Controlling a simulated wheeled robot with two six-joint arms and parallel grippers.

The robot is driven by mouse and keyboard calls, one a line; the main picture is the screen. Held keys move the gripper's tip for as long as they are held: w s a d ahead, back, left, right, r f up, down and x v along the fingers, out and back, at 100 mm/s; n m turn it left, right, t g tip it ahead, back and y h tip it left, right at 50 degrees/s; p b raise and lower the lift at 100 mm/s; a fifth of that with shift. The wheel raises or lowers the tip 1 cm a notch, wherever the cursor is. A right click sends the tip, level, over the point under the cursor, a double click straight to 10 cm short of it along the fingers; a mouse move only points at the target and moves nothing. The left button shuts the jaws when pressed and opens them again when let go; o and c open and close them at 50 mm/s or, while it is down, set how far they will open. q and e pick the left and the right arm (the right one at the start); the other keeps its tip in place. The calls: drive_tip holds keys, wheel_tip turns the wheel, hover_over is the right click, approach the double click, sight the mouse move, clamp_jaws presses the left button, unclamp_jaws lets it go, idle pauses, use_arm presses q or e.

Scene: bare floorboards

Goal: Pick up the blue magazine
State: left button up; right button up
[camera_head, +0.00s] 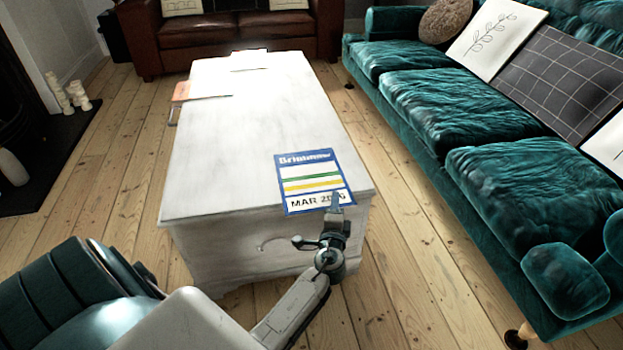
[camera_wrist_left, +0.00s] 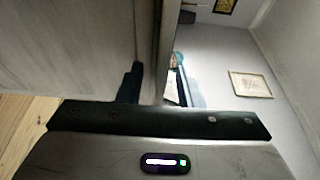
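The blue magazine (camera_head: 315,180), with white, green and yellow bands and a "MAR" date, lies flat on the near right corner of the white chest (camera_head: 235,145). My left gripper (camera_head: 328,222) is at the chest's near edge, with one finger in front of the magazine's lower edge. In the left wrist view the two dark fingers (camera_wrist_left: 160,82) stand apart, so it is open. The chest's pale surface fills the left of that view. I cannot make out clearly whether the magazine is between the fingers. My right gripper is not in view.
An orange-covered book (camera_head: 180,93) lies at the chest's left edge, and a pale item (camera_head: 249,60) at its far end. A teal sofa (camera_head: 440,110) stands to the right and a brown leather sofa (camera_head: 230,28) behind. Bare floorboards (camera_head: 115,150) lie left of the chest.

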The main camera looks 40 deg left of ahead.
use_arm(q)
clamp_jaws()
